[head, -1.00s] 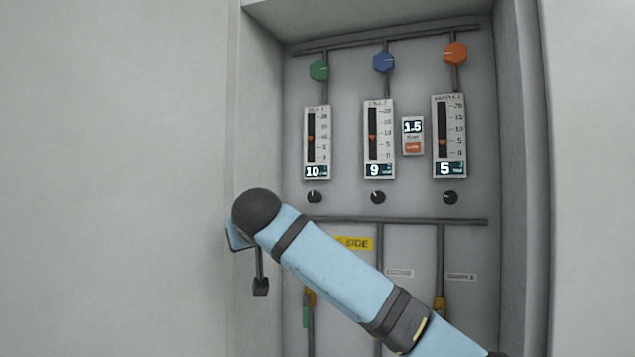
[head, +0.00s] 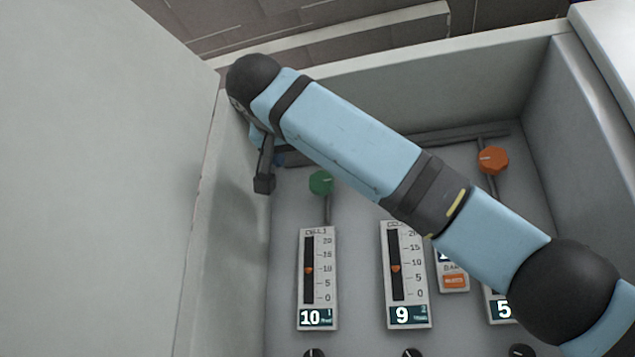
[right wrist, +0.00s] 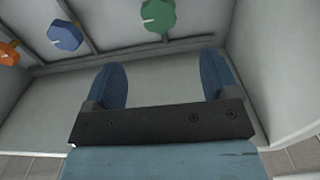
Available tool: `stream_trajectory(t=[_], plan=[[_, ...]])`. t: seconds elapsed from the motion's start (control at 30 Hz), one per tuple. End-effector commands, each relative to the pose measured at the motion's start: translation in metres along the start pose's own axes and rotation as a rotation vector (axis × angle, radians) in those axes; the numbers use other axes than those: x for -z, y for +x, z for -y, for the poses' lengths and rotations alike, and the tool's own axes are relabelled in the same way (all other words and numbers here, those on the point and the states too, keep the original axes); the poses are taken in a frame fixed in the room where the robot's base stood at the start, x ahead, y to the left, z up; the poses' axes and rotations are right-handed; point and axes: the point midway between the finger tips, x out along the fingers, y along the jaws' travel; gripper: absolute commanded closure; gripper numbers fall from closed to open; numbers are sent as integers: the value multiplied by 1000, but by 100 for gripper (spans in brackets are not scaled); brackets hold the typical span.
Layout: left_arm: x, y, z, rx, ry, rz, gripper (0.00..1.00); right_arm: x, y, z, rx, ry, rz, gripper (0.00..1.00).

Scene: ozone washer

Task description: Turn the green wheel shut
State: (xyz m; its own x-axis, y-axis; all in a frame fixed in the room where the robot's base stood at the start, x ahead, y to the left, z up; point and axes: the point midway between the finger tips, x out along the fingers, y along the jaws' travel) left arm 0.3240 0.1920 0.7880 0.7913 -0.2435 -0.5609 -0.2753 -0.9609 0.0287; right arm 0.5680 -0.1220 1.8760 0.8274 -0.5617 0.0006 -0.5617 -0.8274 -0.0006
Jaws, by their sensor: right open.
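The green wheel (head: 321,182) is a small knob with a pale line, at the top of the leftmost pipe, above the gauge reading 10. It shows at the top edge of the right wrist view (right wrist: 158,16), ahead of the fingers and apart from them. My right gripper (right wrist: 162,72) is open with nothing between its two blue fingers. In the head view it is at the upper left inside the cabinet, left of the green wheel and mostly hidden behind my arm. My left gripper is not in view.
An orange knob (head: 493,160) is at the right; a blue knob (right wrist: 65,37) shows in the right wrist view, hidden by my arm in the head view. Gauges (head: 317,278) stand below. The cabinet's left wall (head: 215,230) is close to the gripper.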

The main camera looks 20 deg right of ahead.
Motion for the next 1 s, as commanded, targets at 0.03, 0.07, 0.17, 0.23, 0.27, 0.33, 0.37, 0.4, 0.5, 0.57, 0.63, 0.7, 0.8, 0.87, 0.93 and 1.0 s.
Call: stream_trajectory(t=[0.03, 0.07, 0.17, 0.23, 0.27, 0.33, 0.37, 0.4, 0.5, 0.57, 0.63, 0.7, 0.8, 0.87, 0.93, 1.0], plan=[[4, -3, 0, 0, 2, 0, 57, 3, 12, -1, -3, 0, 2, 19], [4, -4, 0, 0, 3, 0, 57, 3, 18, -1, -3, -1, 2, 19], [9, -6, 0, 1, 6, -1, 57, 3, 40, -1, -3, -1, 2, 19], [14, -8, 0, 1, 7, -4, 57, 3, 55, 0, -2, -2, 3, 19], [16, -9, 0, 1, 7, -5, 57, 3, 62, -1, -2, -2, 3, 19], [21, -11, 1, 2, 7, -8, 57, 3, 76, -1, -3, -1, 2, 19], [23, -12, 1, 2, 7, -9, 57, 3, 81, 0, -2, -1, 2, 19], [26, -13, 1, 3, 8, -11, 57, 2, 88, 0, -1, -2, 3, 19], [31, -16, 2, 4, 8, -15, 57, 2, 101, 0, 0, -2, 1, 19], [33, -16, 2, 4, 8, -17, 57, 1, 107, 0, 0, -2, 1, 19], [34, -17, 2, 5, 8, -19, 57, 1, 112, 0, 0, -1, 1, 19], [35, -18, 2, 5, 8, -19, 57, 0, 114, 0, 1, -1, 2, 19], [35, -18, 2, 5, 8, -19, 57, 0, 116, 0, 2, -1, 1, 19], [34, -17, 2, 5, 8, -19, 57, 0, 116, 0, 2, -1, 1, 19], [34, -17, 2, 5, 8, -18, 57, -1, 116, 0, 2, -1, 1, 19], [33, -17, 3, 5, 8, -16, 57, -1, 116, 1, 2, -1, 1, 24]])
